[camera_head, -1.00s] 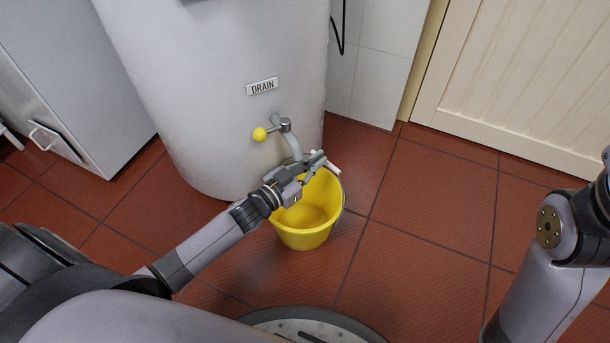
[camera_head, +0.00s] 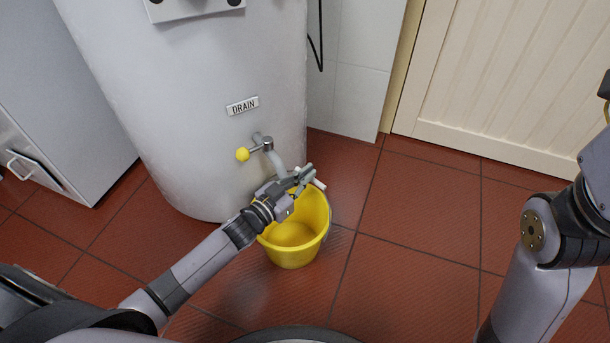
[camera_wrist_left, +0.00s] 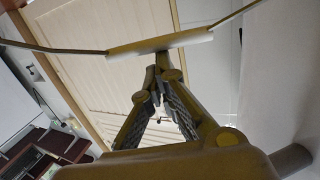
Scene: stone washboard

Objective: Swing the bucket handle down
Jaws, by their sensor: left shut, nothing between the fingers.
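The yellow bucket (camera_head: 293,246) stands upright on the floor in the head view, under the drain spout. Its handle has a pale grip (camera_head: 319,184), raised above the rim. In the left wrist view the grip (camera_wrist_left: 180,43) spans the top, with a wire arm going out from each end. My left gripper (camera_head: 303,176) is over the bucket beside the grip. Its fingertips (camera_wrist_left: 158,70) are together, close up against the grip with nothing held between them; I cannot tell whether they touch it. My right gripper is out of view.
The drain spout (camera_head: 276,162) and its yellow tap knob (camera_head: 242,154) come out of the white tank (camera_head: 190,110), close to my left gripper. A grey cabinet (camera_head: 60,90) stands at left, a cream panelled door (camera_head: 520,80) at back right. The tiled floor right of the bucket is clear.

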